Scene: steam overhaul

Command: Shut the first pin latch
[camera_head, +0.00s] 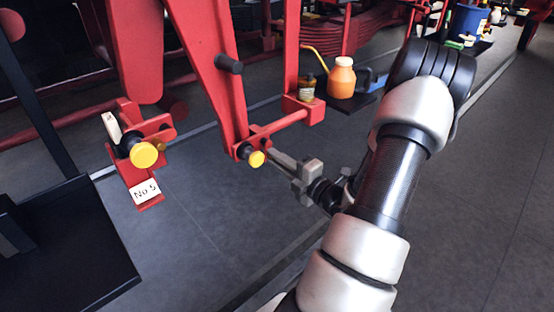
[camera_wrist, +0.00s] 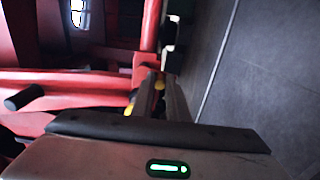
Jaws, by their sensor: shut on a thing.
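A pin with a yellow round end (camera_head: 257,158) sits at the foot of the slanting red lever (camera_head: 215,70) in the head view. My gripper (camera_head: 272,155) reaches it from the right, with its fingertips at the yellow end. In the wrist view yellow shows beside the fingers of my gripper (camera_wrist: 160,95), which are shut on the pin. The fingers hide part of it. A second yellow-ended pin (camera_head: 144,155) is on a red bracket to the left, above a tag reading "No 5" (camera_head: 145,191). I cannot tell which pin is the first latch.
A black stand (camera_head: 70,260) is at the lower left. An orange oil can (camera_head: 341,78) and a small dark bottle (camera_head: 306,88) stand behind my gripper. A dark peg (camera_head: 228,64) sticks out of the lever. The grey floor (camera_head: 480,190) is clear to the right.

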